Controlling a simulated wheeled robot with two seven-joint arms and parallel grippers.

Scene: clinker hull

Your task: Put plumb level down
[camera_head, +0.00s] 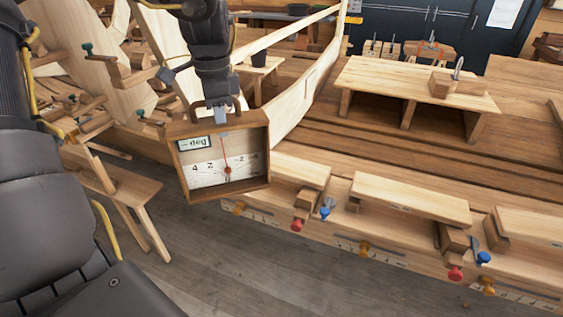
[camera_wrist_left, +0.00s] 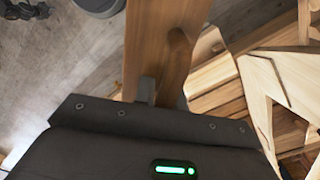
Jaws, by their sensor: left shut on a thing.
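The plumb level (camera_head: 221,187) is a square wooden box frame with a white dial, a red needle and a small "deg" label. It hangs upright, tilted slightly, in the head view, in front of the hull. My left gripper (camera_head: 221,113) comes down from above and is shut on the top of its frame. In the left wrist view the wooden frame (camera_wrist_left: 146,45) runs up from the gripper finger (camera_wrist_left: 146,90). My right gripper is not in view.
A low wooden bench top (camera_head: 410,82) stands at the upper right, with a wooden block (camera_head: 457,87) on it. Plank shelves (camera_head: 410,196) with coloured knobs line the front edge. A small wooden trestle (camera_head: 128,190) stands at the left. Grey floor (camera_head: 230,260) lies open below.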

